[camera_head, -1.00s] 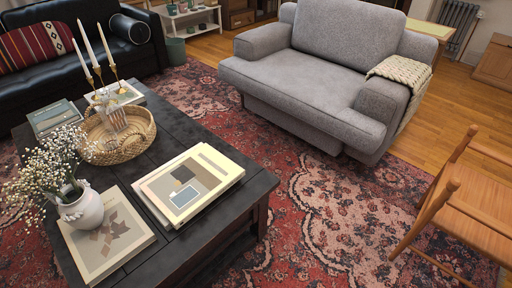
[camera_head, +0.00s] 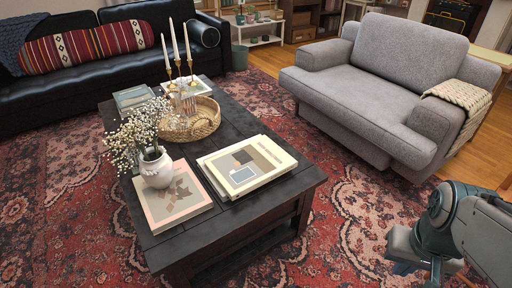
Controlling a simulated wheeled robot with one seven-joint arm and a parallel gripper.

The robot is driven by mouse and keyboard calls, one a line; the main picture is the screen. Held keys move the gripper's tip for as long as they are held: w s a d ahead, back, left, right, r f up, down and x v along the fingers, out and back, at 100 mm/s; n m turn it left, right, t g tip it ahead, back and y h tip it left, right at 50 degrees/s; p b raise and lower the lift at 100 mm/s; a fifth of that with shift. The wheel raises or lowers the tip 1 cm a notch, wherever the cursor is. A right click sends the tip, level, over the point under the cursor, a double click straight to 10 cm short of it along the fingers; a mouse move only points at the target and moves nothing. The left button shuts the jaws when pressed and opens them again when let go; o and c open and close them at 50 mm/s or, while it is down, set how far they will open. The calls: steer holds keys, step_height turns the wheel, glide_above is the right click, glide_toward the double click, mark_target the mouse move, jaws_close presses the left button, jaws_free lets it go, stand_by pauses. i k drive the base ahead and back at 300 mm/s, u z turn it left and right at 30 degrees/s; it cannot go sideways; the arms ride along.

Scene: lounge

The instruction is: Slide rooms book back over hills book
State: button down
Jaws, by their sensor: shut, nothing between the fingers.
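A stack of books lies near the right end of the black coffee table (camera_head: 240,218). Its top book (camera_head: 246,166) has a cream cover with grey, tan and pale blue blocks, and it covers most of a white book (camera_head: 213,178) that peeks out at the left edge. Another book (camera_head: 183,207) with brown angular shapes lies to the left, under a white vase. I cannot read any titles, so which is rooms or hills is not clear. Part of my arm shows at the lower right, away from the table; my gripper is not visible.
The white vase (camera_head: 156,170) of small flowers stands close to the books. A woven basket (camera_head: 195,120), a candle holder (camera_head: 178,72) and more books (camera_head: 133,97) are behind. A grey armchair (camera_head: 375,90) stands to the right; patterned rug (camera_head: 330,235) lies between.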

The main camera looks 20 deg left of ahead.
mark_target(240, 171)
steer(key=u, duration=0.7)
steer(key=i, duration=1)
